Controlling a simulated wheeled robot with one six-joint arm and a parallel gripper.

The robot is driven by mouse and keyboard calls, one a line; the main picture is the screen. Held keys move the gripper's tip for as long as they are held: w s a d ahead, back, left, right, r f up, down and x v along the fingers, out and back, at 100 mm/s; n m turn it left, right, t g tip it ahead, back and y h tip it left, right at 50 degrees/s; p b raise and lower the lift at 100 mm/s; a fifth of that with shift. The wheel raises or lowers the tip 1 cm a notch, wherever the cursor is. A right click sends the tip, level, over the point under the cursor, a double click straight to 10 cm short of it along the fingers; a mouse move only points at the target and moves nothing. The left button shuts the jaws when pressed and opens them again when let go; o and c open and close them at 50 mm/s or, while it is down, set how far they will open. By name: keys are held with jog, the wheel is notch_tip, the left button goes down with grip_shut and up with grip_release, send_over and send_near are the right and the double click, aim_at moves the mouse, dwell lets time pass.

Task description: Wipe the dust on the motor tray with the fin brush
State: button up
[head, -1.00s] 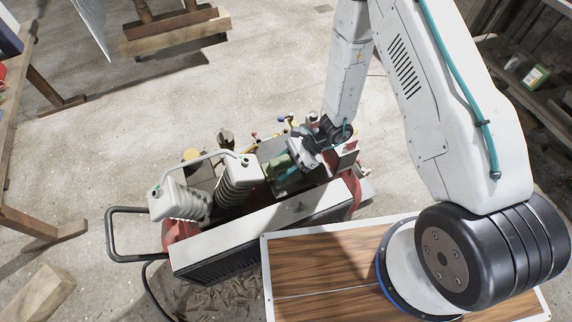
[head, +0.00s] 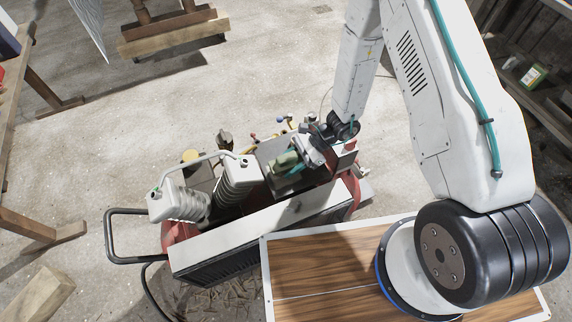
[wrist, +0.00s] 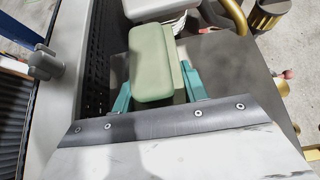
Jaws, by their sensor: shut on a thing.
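The fin brush (wrist: 152,62) is a pale green block, held between the teal fingers of my gripper (wrist: 158,92) in the wrist view. In the head view it shows as a small green block (head: 286,161) at the end of my gripper (head: 299,161). The motor tray (wrist: 235,75) is a flat dark grey surface under and beside the brush; it also shows in the head view (head: 270,150). The brush's underside is hidden, so I cannot tell whether it touches the tray.
The red machine carries ribbed grey cylinders (head: 240,186) left of the tray, with a pipe (head: 205,159) over them. A pale top panel (head: 235,233) runs along its near side. Brass fittings (head: 191,155) and small valves stand behind. Open concrete floor (head: 240,80) lies beyond.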

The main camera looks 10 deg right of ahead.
aim_at(279, 159)
jog(key=shift+s+a+r, duration=0.15)
jog(key=shift+s+a, duration=0.05)
jog(key=shift+a, duration=0.55)
jog(key=shift+s+a+r, duration=0.1)
jog(key=shift+s+a, duration=0.1)
jog(key=shift+a, duration=0.5)
jog(key=shift+d, duration=0.15)
jog(key=shift+w+d+r, duration=0.1)
jog(key=shift+w+d, duration=0.1)
jog(key=shift+d, duration=0.45)
jog(key=shift+w+d+r, duration=0.1)
jog(key=shift+w+d, duration=0.1)
jog(key=shift+d, duration=0.45)
jog(key=shift+s+a+r, duration=0.1)
jog(key=shift+s+a, duration=0.1)
jog(key=shift+a, duration=0.55)
jog(key=shift+s+a+r, duration=0.1)
jog(key=shift+s+a, duration=0.1)
jog(key=shift+a, duration=0.55)
jog(key=shift+r, duration=2.95)
